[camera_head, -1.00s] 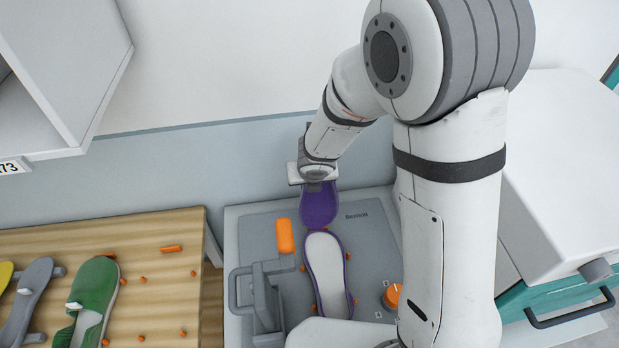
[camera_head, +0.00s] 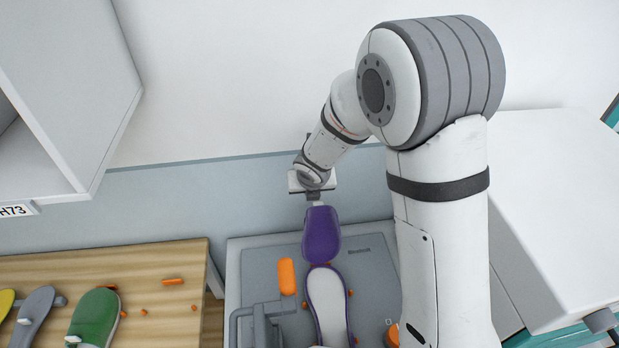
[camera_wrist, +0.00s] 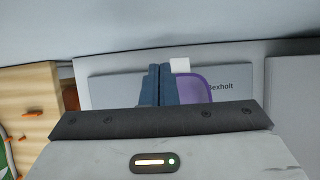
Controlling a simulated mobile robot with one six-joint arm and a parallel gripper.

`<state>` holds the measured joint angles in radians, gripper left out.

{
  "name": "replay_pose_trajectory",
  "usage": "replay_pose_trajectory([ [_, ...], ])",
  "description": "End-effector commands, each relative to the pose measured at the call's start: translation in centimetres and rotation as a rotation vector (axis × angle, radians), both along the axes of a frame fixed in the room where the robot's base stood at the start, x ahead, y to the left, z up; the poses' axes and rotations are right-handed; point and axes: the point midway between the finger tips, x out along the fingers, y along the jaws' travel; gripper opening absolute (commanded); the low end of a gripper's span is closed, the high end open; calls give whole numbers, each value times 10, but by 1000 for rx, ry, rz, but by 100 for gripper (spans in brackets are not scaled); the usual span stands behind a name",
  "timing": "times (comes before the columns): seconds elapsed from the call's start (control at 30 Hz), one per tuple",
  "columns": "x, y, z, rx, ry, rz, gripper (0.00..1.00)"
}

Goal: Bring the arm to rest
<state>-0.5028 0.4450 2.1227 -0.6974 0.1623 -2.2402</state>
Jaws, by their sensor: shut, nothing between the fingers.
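My arm reaches from the right of the head view over the grey grinding station. My gripper (camera_head: 314,200) is above the far end of the station, close to the heel of a purple shoe last or insole (camera_head: 321,234). In the wrist view my gripper's two blue-grey fingers (camera_wrist: 158,88) are together with nothing between them. The purple piece (camera_wrist: 194,86) shows just beyond and right of the fingers, with a small white tab at its edge. A pale insole with a purple rim (camera_head: 327,302) lies in front of the purple piece on the station.
A grey clamp (camera_head: 262,322) and an orange block (camera_head: 287,276) are on the station's left side. A wooden table (camera_head: 170,262) at left holds green and grey footwear and orange bits. A white cabinet (camera_head: 75,90) hangs upper left. A white box (camera_head: 545,215) stands right.

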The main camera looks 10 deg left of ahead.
Motion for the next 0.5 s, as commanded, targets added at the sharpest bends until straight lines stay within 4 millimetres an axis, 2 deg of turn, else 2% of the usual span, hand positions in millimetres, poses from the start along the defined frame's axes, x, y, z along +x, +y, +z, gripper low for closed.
replay_pose_trajectory([
  [0.2,13,6,9,1,-2,0,0],
  [0.5,17,6,11,0,0,-1,0],
])
